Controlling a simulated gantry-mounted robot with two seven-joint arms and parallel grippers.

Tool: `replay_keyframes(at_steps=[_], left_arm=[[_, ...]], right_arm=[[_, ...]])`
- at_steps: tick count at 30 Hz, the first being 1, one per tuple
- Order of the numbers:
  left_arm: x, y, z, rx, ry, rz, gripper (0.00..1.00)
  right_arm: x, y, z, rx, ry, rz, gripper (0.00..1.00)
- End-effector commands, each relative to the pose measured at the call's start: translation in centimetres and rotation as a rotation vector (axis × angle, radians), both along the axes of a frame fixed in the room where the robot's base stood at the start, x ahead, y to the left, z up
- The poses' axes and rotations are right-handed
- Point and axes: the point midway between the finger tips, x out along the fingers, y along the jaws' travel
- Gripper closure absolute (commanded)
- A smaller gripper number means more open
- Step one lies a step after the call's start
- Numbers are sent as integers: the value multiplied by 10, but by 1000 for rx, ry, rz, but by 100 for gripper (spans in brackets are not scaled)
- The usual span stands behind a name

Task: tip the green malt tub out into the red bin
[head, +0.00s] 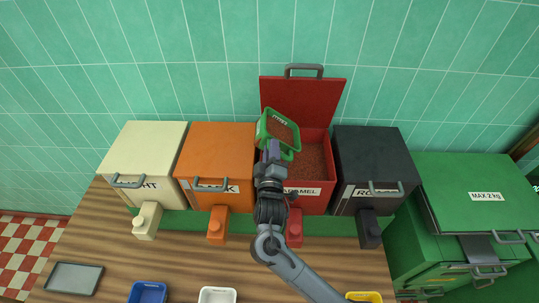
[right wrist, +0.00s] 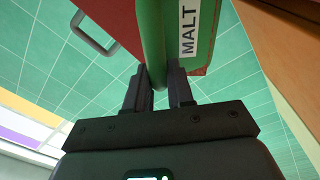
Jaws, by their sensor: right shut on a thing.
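The green malt tub (head: 264,134) is held above the left part of the open red bin (head: 313,201) in the head view. My right gripper (head: 269,150) is shut on the tub's wall. In the right wrist view my right gripper (right wrist: 160,74) pinches the green tub (right wrist: 152,40) beside its MALT label. The red bin has its lid (head: 300,100) raised against the wall, and brown grain (head: 311,162) lies inside it. My left gripper is not in view.
Closed cream (head: 145,150), orange (head: 217,150) and black (head: 372,152) bins flank the red bin. A green cabinet (head: 475,180) labelled MAX 2 kg stands at the right. Blue (head: 147,293), white (head: 217,295) and yellow (head: 364,297) tubs and a grey tray (head: 74,278) are at the counter's front.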

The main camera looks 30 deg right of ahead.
Motion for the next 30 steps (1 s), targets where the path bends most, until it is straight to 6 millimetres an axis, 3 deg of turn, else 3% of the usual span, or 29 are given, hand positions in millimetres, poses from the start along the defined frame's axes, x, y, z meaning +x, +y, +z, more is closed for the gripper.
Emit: replay_keyframes(at_steps=[6,30], left_arm=[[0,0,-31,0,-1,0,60],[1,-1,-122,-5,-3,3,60]], right_arm=[[-5,-8,-4,120,-84,0,100],[-20,-32,-8,479,-311,1,100]])
